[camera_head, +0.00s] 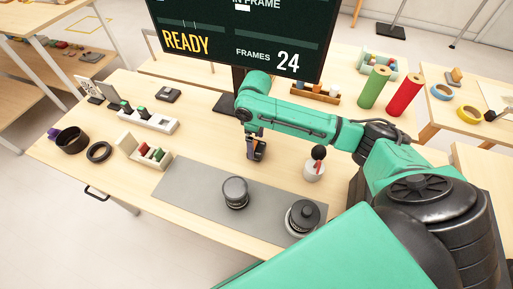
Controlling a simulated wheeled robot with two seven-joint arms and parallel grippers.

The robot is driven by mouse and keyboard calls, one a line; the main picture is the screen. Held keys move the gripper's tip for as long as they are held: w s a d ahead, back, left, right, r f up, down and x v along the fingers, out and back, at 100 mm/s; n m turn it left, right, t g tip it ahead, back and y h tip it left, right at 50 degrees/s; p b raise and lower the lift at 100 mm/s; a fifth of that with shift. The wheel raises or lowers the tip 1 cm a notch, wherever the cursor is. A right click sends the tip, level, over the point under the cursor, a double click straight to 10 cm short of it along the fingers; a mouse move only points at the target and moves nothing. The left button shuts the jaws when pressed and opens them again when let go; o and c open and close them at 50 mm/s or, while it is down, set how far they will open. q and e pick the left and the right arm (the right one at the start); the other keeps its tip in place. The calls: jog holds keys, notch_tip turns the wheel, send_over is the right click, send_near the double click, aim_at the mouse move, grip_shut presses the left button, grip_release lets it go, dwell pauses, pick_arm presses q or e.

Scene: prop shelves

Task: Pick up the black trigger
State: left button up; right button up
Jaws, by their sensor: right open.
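My right gripper (254,146) points down over the table, behind the grey mat (190,192). It is open. Small dark and orange parts show around its fingertips, and I cannot tell whether a small black object is between or under them. No thing stands out clearly as the black trigger; it may be hidden by the gripper or too small to make out. My left gripper is not in view.
Two dark round pieces (235,193) (304,217) stand on the mat. A white cup (314,171) with a red-and-black item stands right of the gripper. A screen (245,35) rises behind. Small trays (148,119) (145,152) lie left.

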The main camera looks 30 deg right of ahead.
aim_at(256, 147)
jog(key=shift+s+f, duration=0.2)
jog(key=shift+f, duration=1.35)
jog(key=c, duration=1.4)
